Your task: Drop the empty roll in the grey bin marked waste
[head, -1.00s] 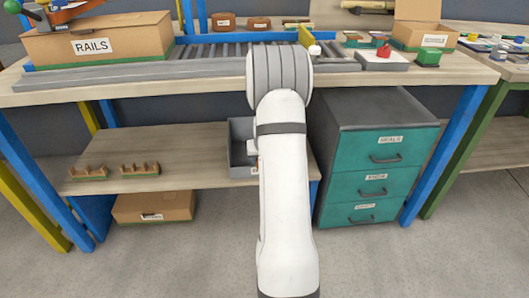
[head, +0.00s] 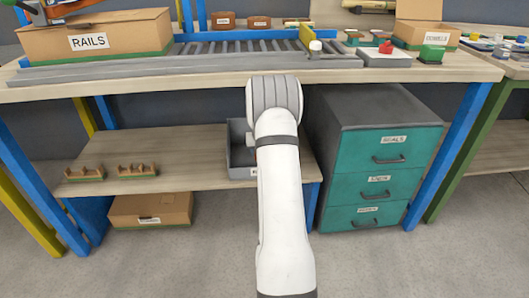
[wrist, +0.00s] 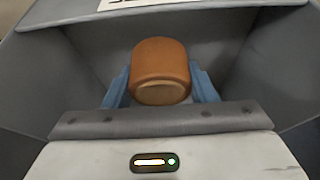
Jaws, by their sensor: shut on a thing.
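In the wrist view my gripper (wrist: 162,82) has its blue fingers shut on the sides of an orange-brown roll (wrist: 160,62), whose paler round end faces the camera. Grey bin walls (wrist: 250,45) surround the roll on several sides, with a white label cut off at the top edge. In the head view a grey bin (head: 240,172) stands on the lower shelf, partly hidden behind my arm. A label on its front is mostly covered.
The wooden lower shelf (head: 190,155) holds small brown racks (head: 138,170) at left. A teal drawer cabinet (head: 387,150) stands close to the right of the bin. The worktop (head: 200,88) overhangs the shelf, with a RAILS box (head: 130,40) at left.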

